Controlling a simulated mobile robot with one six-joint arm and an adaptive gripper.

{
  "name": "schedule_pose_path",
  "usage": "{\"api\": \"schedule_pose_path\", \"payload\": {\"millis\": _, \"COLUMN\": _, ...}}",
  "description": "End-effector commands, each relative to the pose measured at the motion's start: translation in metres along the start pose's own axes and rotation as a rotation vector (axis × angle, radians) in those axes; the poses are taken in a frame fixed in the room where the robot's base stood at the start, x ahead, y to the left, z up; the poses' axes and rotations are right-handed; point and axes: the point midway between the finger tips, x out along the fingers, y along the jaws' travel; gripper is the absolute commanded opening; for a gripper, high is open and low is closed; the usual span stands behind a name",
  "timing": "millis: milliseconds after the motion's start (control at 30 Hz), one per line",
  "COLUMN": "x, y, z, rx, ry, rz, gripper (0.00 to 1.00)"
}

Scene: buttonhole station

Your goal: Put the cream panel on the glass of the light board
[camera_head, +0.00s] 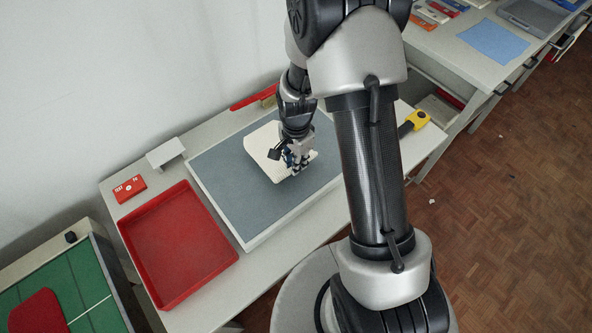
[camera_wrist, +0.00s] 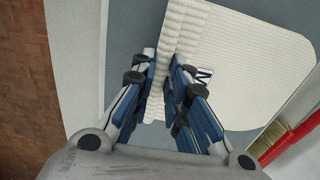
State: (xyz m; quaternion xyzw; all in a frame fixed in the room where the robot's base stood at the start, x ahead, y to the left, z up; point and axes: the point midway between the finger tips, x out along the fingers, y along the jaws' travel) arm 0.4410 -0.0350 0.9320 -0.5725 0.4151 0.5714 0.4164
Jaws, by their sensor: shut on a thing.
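The cream panel (camera_head: 262,146) is a pale, ribbed, soft-looking piece over the grey-blue glass of the light board (camera_head: 225,185). My gripper (camera_head: 293,166) is at its right part in the head view and hides some of it. In the wrist view the panel (camera_wrist: 245,65) spreads mostly to the right of my gripper (camera_wrist: 166,65), whose fingers are shut on a ribbed fold of it. A small dark-marked label (camera_wrist: 205,74) shows beside the right finger. I cannot tell whether the panel touches the glass (camera_wrist: 125,40).
A red tray (camera_head: 178,250) stands left of the light board, near a small red box (camera_head: 129,188) and a white stand (camera_head: 165,154). A yellow and black tool (camera_head: 416,120) lies at the right. A red-handled brush (camera_wrist: 285,142) lies beyond the board. The glass nearest the tray is clear.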

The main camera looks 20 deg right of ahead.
Motion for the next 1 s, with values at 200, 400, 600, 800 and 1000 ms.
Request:
{"api": "schedule_pose_path", "payload": {"millis": 200, "x": 0.028, "y": 0.001, "z": 0.0, "rx": 0.0, "ry": -0.002, "rz": 0.004, "gripper": 0.0}}
{"api": "schedule_pose_path", "payload": {"millis": 400, "x": 0.043, "y": 0.0, "z": 0.0, "rx": 0.0, "ry": 0.0, "rz": 0.0, "gripper": 0.0}}
{"api": "schedule_pose_path", "payload": {"millis": 600, "x": 0.043, "y": 0.0, "z": 0.0, "rx": 0.0, "ry": 0.0, "rz": 0.0, "gripper": 0.0}}
{"api": "schedule_pose_path", "payload": {"millis": 800, "x": 0.045, "y": 0.0, "z": 0.0, "rx": 0.0, "ry": 0.0, "rz": 0.001, "gripper": 0.21}}
{"api": "schedule_pose_path", "payload": {"millis": 1000, "x": 0.045, "y": 0.0, "z": 0.0, "rx": 0.0, "ry": 0.0, "rz": 0.001, "gripper": 0.34}}
